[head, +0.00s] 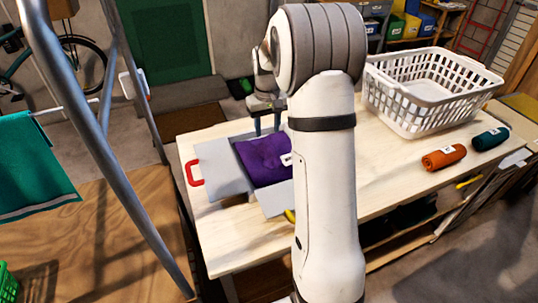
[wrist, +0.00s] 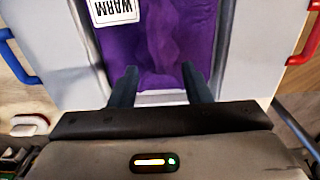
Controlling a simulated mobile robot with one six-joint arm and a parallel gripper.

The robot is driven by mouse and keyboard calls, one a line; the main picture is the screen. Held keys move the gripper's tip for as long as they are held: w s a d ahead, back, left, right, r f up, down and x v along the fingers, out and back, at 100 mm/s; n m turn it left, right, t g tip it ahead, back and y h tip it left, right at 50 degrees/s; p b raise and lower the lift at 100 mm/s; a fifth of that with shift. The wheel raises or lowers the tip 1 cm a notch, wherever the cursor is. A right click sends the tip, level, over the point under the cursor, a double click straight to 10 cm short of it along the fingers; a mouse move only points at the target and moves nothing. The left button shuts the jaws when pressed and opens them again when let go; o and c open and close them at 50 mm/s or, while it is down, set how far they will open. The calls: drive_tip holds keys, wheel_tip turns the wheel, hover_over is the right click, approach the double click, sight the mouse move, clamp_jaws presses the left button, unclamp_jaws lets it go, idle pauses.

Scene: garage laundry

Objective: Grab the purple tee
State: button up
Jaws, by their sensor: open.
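The purple tee (head: 265,158) lies spread on a light grey folding board (head: 216,165) on the wooden table. In the wrist view the purple tee (wrist: 160,50) fills the middle panel, with a white label reading WARM at its upper left. My gripper (head: 266,128) is at the far edge of the tee, partly hidden by my arm in the head view. In the wrist view my gripper's two dark fingers (wrist: 158,75) are apart, over the tee's near edge. I cannot tell whether they touch the cloth. My arm hides the right part of the board.
A white laundry basket (head: 425,95) stands at the table's back right. An orange roll (head: 444,158) and a dark teal roll (head: 490,139) lie in front of it. The board has a red handle (head: 195,173). A metal frame with a green cloth (head: 35,165) stands at left.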

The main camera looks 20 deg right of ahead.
sight(270, 146)
drive_tip(key=f, duration=0.4)
drive_tip(key=f+p, duration=0.1)
drive_tip(key=f, duration=0.1)
drive_tip(key=shift+s+d+f, duration=0.3)
clamp_jaws()
